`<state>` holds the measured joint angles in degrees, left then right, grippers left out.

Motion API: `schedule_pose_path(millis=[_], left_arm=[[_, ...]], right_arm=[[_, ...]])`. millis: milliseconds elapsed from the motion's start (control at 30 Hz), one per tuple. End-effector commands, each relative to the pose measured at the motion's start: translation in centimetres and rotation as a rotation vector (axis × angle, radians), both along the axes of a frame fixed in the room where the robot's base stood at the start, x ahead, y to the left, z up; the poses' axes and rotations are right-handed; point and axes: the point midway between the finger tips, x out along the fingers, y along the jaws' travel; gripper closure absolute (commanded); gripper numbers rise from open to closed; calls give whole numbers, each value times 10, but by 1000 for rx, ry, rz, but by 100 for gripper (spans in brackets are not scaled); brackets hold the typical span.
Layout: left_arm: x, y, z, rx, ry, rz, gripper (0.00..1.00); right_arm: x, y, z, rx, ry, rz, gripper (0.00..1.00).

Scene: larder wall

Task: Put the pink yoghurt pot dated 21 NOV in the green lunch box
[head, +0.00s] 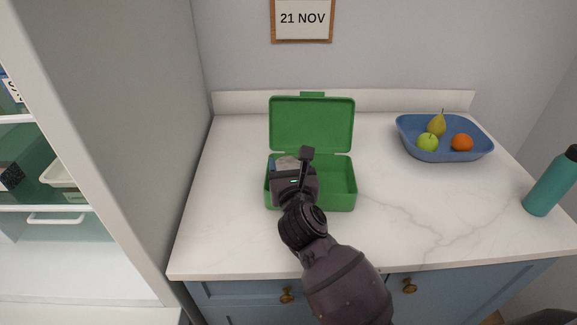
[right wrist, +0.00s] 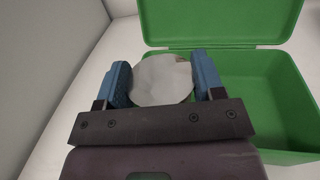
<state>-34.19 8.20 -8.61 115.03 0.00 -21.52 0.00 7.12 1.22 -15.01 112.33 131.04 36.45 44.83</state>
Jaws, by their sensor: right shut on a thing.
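The green lunch box (head: 341,186) stands open on the white counter, its lid raised at the back. My right gripper (head: 287,166) is over the left part of the box in the head view. In the right wrist view, the blue fingers of my right gripper (right wrist: 162,82) are shut on a pot with a round, pale grey-white top (right wrist: 162,78). The pot's sides and any date on it are hidden, so I cannot tell its colour. The green box also shows in the right wrist view (right wrist: 215,22), behind and right of the pot. My left gripper is not in view.
A blue tray (head: 425,155) with a pear, a green apple and an orange sits at the back right. A teal bottle (head: 549,184) stands at the right edge. A framed sign (head: 302,19) reads 21 NOV. An open fridge (head: 95,232) is at left. The counter's middle is clear.

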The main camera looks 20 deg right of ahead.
Motion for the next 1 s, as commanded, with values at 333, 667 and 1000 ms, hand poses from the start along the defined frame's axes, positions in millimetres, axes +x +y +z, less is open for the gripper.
schedule_pose_path(millis=[333, 667, 1000], left_arm=[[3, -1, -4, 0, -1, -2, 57], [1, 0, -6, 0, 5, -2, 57], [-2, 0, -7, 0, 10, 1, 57]], right_arm=[[0, 0, -8, 0, 0, 1, 65], [0, 0, -12, -1, 0, 0, 32], [0, 0, -12, 0, 0, 0, 12]])
